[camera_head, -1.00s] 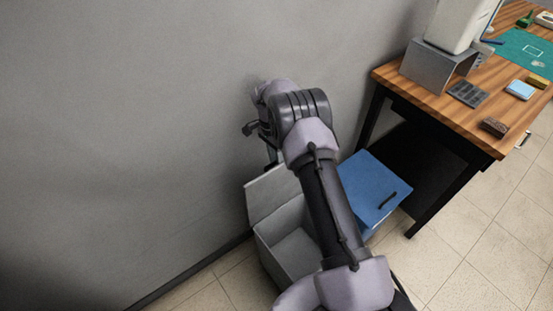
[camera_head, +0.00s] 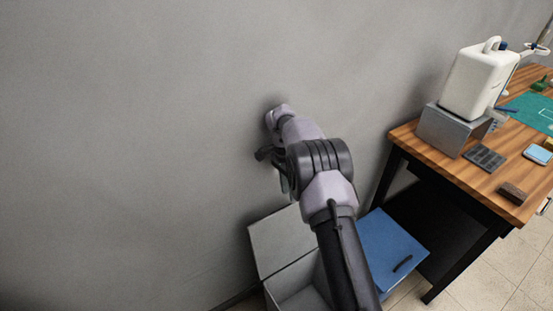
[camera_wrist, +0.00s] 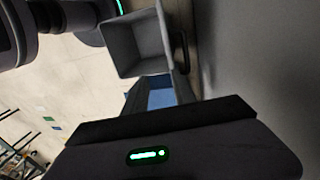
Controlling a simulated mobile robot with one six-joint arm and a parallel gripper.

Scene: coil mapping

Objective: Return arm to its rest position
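My arm reaches up from the lower edge of the head view toward the grey wall. My gripper (camera_head: 275,165) is small and dark at its far end, partly hidden behind the wrist. In the wrist view, the dark gripper body (camera_wrist: 170,145) with a green light fills the lower part. No held object shows.
An open grey bin (camera_head: 284,241) and a blue-lidded box (camera_head: 392,250) stand on the floor below the arm. Both also show in the wrist view, the bin (camera_wrist: 115,40) and the blue lid (camera_wrist: 160,98). A wooden workbench (camera_head: 462,178) stands at right; the wall (camera_head: 130,150) is close at left.

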